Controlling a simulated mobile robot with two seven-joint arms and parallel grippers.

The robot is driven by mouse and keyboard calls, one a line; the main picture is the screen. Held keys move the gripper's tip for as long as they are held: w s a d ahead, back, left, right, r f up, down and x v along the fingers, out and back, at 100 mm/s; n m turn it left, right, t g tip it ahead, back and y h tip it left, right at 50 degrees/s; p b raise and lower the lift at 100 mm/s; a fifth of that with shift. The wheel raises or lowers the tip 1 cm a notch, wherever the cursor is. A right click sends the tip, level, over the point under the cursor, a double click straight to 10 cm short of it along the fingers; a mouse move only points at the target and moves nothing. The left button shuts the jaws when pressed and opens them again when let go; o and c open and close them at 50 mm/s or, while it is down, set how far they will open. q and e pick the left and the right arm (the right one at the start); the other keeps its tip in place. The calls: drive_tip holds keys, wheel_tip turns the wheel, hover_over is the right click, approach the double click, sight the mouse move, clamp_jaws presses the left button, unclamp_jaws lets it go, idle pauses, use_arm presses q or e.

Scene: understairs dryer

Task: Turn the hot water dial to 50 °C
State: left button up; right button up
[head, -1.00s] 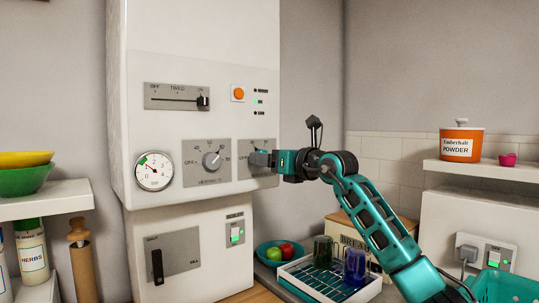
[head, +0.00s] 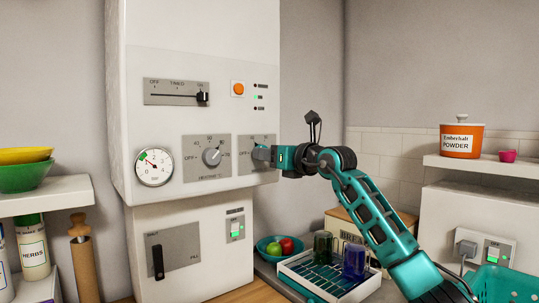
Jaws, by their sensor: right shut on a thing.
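The white boiler (head: 210,60) has two grey dial plates side by side. The right plate (head: 247,167) carries the dial under my right gripper; its lower label and pointer are mostly hidden, so I cannot read its setting. My right gripper (head: 266,156) reaches in from the right and is shut on this dial. The middle dial (head: 212,156) is a separate grey knob on its own plate, marked with numbers and a label that looks like heating, and is clear of the gripper. My left gripper is not in view.
Left of the dials is a round pressure gauge (head: 154,166). Above are a timer slider (head: 177,93) and an orange button (head: 238,89). Below are a fill lever (head: 157,262) and a green-lit switch (head: 236,229). A dish rack (head: 300,270) with cups stands under my right arm.

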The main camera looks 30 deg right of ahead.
drive_tip(key=shift+m, duration=0.3)
drive_tip(key=m+p, duration=0.1)
drive_tip(key=m, duration=1)
drive_tip(key=shift+a+f+t, duration=0.1)
drive_tip(key=shift+t, duration=0.2)
drive_tip(key=shift+m+h, duration=0.3)
drive_tip(key=o, duration=1.1)
drive_tip(key=shift+c, duration=0.2)
drive_tip(key=s+d+b, duration=0.1)
drive_tip(key=s+b, duration=0.2)
drive_tip(key=s, duration=0.9)
drive_tip(key=shift+s+d+f, duration=0.25)
drive_tip(key=shift+s+f, duration=0.1)
drive_tip(key=shift+s, duration=0.05)
